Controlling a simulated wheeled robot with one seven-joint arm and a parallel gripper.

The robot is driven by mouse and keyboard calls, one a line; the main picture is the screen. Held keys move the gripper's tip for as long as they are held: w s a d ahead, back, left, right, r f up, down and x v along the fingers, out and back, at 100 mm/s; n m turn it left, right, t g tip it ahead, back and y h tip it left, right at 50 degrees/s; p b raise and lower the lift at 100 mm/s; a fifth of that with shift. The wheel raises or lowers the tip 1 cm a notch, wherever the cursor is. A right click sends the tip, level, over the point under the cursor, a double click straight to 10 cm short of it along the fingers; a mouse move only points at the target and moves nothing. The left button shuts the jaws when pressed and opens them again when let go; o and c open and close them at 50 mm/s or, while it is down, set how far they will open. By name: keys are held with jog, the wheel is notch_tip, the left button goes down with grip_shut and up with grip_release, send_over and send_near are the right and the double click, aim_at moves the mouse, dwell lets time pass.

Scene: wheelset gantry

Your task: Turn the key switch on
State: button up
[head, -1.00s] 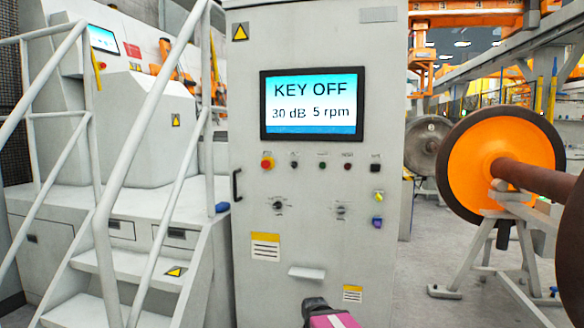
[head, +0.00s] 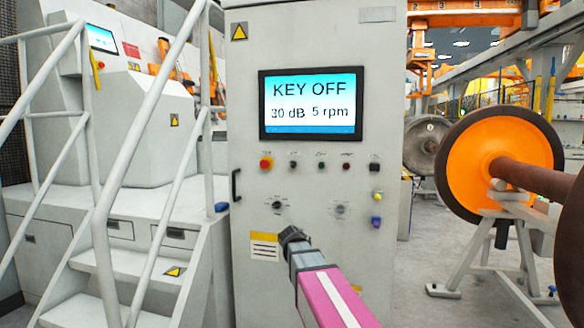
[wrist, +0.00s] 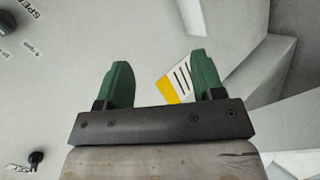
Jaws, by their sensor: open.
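The grey control cabinet (head: 240,285) stands ahead, its screen (head: 310,104) reading KEY OFF, 30 dB, 5 rpm. Below the screen is a row of small controls, ending at the right in a dark square one (head: 375,168). Which control is the key switch is too small to tell. My gripper (head: 288,236) is in front of the cabinet, below the left knob, over the yellow-and-white label. In the wrist view its green fingers (wrist: 160,72) are open and empty, with the label (wrist: 177,83) behind the gap.
White stairs with handrails (head: 150,130) stand left of the cabinet. A black handle (head: 236,185) is on the cabinet's left edge. An orange wheel on an axle (head: 490,170) rests on a stand at the right. A red-and-yellow button (head: 266,162) starts the upper row.

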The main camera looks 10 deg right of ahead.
jog(key=w+a+r+n+t+h, duration=0.15)
jog(key=w+r, duration=0.25)
jog(key=r, duration=0.4)
jog(key=w+a+r+n+t, duration=0.1)
jog(key=w+r+n+t, duration=0.15)
jog(key=r, duration=0.45)
jog(key=n+t, duration=0.4)
jog(key=n, duration=0.2)
send_near(292, 165)
jog(key=x, duration=1)
jog(key=shift+f, duration=0.1)
jog(key=shift+m, duration=0.3)
jog(key=c, duration=0.9)
